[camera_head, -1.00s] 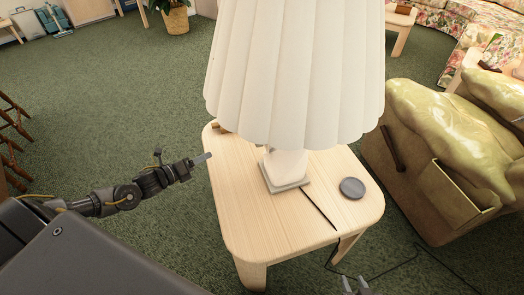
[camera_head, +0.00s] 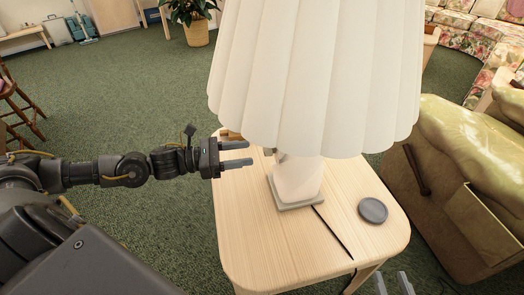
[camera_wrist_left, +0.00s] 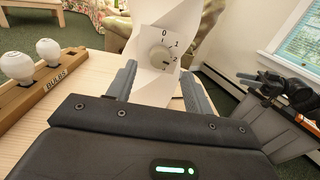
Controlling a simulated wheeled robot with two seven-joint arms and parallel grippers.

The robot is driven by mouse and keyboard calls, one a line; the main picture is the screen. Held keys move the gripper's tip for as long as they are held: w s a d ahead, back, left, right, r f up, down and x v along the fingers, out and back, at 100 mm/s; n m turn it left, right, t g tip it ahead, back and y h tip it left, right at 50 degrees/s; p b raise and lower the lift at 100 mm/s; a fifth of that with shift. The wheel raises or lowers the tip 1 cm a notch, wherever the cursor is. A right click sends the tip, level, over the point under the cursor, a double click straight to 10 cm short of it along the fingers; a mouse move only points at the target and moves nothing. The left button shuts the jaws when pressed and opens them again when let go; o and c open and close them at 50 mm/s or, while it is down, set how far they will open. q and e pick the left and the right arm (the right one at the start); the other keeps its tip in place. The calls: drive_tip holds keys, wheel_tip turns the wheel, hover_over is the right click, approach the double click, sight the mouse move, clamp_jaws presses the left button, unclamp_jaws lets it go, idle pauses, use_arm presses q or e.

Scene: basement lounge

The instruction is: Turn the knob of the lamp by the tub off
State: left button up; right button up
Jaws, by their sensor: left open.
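A lamp with a wide white pleated shade (camera_head: 315,70) and a white base (camera_head: 298,182) stands on a light wooden table (camera_head: 245,240). In the left wrist view, a round pale knob (camera_wrist_left: 158,54) sits on the lamp's white base, with a dial marked 0, 1, 2 around it. Its exact setting is hard to tell. My left gripper (camera_head: 251,153) is open and empty beside the lamp, below the shade's left edge. Its fingers (camera_wrist_left: 157,80) point at the knob, apart from it. My right gripper (camera_head: 393,276) shows only its separated fingertips at the bottom edge.
A wooden rack (camera_wrist_left: 55,88) labelled BULBS holds white bulbs to the left of my left gripper in the wrist view. A dark round disc (camera_head: 373,210) lies on the table, right of the lamp. A green armchair (camera_head: 450,170) stands close at right.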

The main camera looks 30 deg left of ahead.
sight(264, 151)
use_arm(q)
drive_tip(key=x, duration=0.6)
drive_tip(key=shift+c, duration=0.2)
drive_tip(key=c, duration=0.9)
